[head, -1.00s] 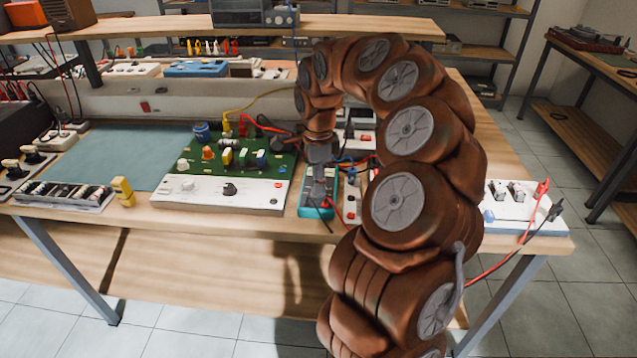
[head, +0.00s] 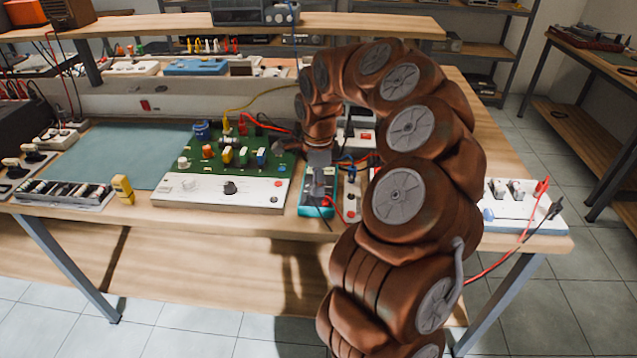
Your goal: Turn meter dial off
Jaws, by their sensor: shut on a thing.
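The teal meter (head: 317,211) lies on the workbench right of the green circuit board. Its lower edge and part of its sides show. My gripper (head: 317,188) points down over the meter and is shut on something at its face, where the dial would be. The gripper covers the dial, so its pointer position cannot be seen. Red and black leads come off the meter's lower end.
The green circuit board (head: 232,188) with its white front panel stands close left of the meter. A small panel with red terminals (head: 351,208) is close on the right. A yellow block (head: 123,190) stands at the bench's front left. The teal mat (head: 130,155) is bare.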

